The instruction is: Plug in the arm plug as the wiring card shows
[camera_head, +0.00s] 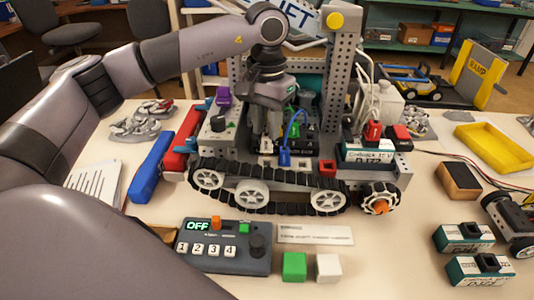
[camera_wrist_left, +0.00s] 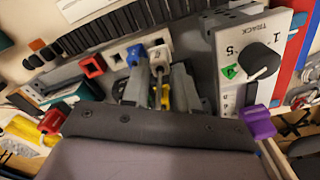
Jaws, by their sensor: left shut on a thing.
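My left gripper (camera_head: 267,148) points down over the tracked robot's deck, its fingers shut on a small plug (camera_wrist_left: 160,74), mostly hidden between them, with pale and yellow parts showing. The fingers in the left wrist view (camera_wrist_left: 157,88) reach toward a white socket block (camera_wrist_left: 159,46). I cannot tell whether the plug is seated. Next to it is a blue connector (camera_head: 285,158), with a blue cable arching above. A red socket (camera_head: 328,168) lies further right. A white printed card (camera_head: 315,234) lies in front of the tracks; its text is too small to read. My right gripper is out of view.
A control box (camera_head: 224,247) reading OFF stands in front, beside green (camera_head: 294,266) and white (camera_head: 328,267) blocks. The battery (camera_head: 368,155) and perforated posts (camera_head: 342,75) flank the deck. A knob panel (camera_wrist_left: 250,60) is close to the gripper. A yellow tray (camera_head: 495,146) lies right.

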